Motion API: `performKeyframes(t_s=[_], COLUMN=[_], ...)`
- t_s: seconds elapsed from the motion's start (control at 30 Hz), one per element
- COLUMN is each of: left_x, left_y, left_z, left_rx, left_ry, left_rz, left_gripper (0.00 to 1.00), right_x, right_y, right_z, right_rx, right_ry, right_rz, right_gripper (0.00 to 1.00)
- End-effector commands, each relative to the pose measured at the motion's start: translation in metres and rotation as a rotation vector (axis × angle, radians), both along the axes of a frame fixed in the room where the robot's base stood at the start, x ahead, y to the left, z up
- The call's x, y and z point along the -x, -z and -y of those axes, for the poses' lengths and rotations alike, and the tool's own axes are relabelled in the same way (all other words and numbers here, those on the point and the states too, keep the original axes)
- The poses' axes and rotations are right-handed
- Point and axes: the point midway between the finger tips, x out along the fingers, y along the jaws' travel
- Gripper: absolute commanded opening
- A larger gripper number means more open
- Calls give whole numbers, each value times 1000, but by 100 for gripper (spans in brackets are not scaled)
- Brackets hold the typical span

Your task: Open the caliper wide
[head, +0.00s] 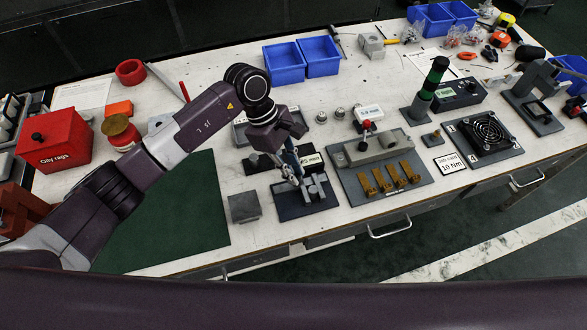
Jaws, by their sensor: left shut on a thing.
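My left gripper (295,178) reaches down from the left over a small dark plate (292,212) near the front of the bench. It is shut on part of a grey metal piece (318,190) standing on that plate, which I take to be the caliper. The gripper and wrist cover much of the piece, so I cannot tell how wide its jaws stand. My right gripper is not in view.
A grey block (244,207) stands just left of the plate. A plate with a grey vise-like body and brass clips (397,175) lies to the right. Blue bins (285,63) stand behind. A green mat (190,225) gives free room at the left.

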Motion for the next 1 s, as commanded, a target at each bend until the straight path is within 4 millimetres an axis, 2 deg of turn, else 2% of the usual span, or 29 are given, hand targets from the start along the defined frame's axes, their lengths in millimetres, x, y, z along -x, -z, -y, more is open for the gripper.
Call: performKeyframes(t_s=[0.27, 0.6, 0.9, 0.93, 1.0], left_x=[0, 10, 11, 11, 11], left_y=[0, 0, -1, -1, -1], left_z=[-1, -32, -33, -33, -33], left_rx=[0, 0, 1, 1, 1], left_ry=[0, 0, 0, 0, 0], left_rz=[1, 1, 0, 0, 0], left_gripper=[0, 0, 0, 17, 25], right_x=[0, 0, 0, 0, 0], right_y=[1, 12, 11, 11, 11], right_z=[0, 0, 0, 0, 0], right_rx=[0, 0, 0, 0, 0], right_ry=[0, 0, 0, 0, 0], right_rz=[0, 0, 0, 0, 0], right_gripper=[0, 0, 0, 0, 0])
